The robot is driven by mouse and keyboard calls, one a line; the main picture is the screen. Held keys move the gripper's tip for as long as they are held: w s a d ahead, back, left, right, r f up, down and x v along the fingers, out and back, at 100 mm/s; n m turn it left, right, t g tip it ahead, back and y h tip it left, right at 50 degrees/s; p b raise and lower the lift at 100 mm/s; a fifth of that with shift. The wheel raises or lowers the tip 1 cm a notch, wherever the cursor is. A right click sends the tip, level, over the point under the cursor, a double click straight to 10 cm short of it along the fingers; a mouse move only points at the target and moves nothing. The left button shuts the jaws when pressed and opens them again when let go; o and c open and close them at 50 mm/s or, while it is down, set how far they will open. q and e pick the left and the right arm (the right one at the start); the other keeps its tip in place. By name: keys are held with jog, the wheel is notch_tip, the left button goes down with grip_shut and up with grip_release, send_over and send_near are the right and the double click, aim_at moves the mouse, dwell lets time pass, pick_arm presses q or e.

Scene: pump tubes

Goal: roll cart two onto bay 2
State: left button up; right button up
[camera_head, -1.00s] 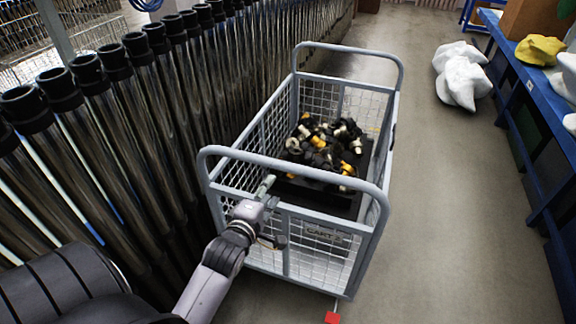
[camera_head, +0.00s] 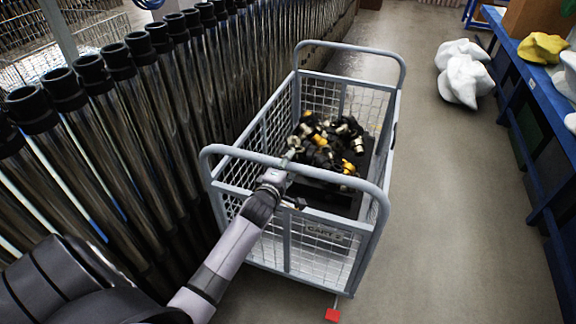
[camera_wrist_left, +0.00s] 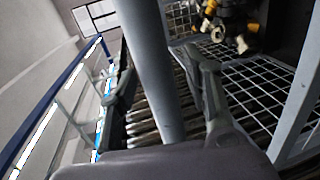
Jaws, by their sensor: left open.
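Cart two (camera_head: 372,241) is a grey wire-mesh cart with a "CART 2" label and raised push bars at its near and far ends. My left gripper (camera_head: 281,165) is at the near push bar, towards its left part, and is open. In the left wrist view the grey bar (camera_wrist_left: 150,65) runs between the two spread fingers of my left gripper (camera_wrist_left: 160,85). Whether the fingers touch it, I cannot tell. Bay 2 is not clearly marked in view. My right gripper is not in view.
Black and yellow fittings (camera_head: 325,143) lie piled inside the cart. Tall metal tubes (camera_head: 150,110) stand close along its left side. A blue bench (camera_head: 540,80) and white sacks (camera_head: 463,75) are on the right. A red piece (camera_head: 332,315) lies at the near wheel. Grey floor right of the cart is clear.

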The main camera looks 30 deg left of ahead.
pick_arm(q)
jog(key=shift+c, duration=0.5)
grip_shut()
dwell(0.3)
